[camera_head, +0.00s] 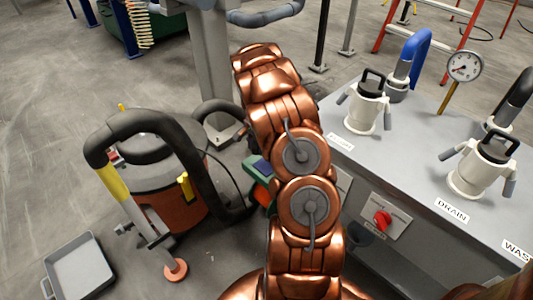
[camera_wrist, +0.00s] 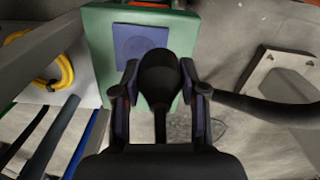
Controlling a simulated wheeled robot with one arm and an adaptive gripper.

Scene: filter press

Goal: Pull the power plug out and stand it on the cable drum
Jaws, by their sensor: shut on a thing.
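In the wrist view my gripper (camera_wrist: 159,72) is shut on a black, rounded plug (camera_wrist: 158,82), with a finger on each side of it. A dark stem or cable runs down from the plug toward my palm. Behind it is a green body (camera_wrist: 103,45) with a square blue plate (camera_wrist: 138,40). I cannot tell whether the plug touches it or whether it is the cable drum. A green and blue thing (camera_head: 260,172) also shows in the head view beside my copper arm. My arm hides the gripper and plug there.
A vacuum-like machine with a black hose (camera_head: 185,130) stands left of my arm. A grey bench (camera_head: 420,170) with white fittings, a gauge (camera_head: 464,66) and a red switch (camera_head: 382,220) is right. A tray (camera_head: 80,270) lies front left. A yellow coil (camera_wrist: 58,72) shows in the wrist view.

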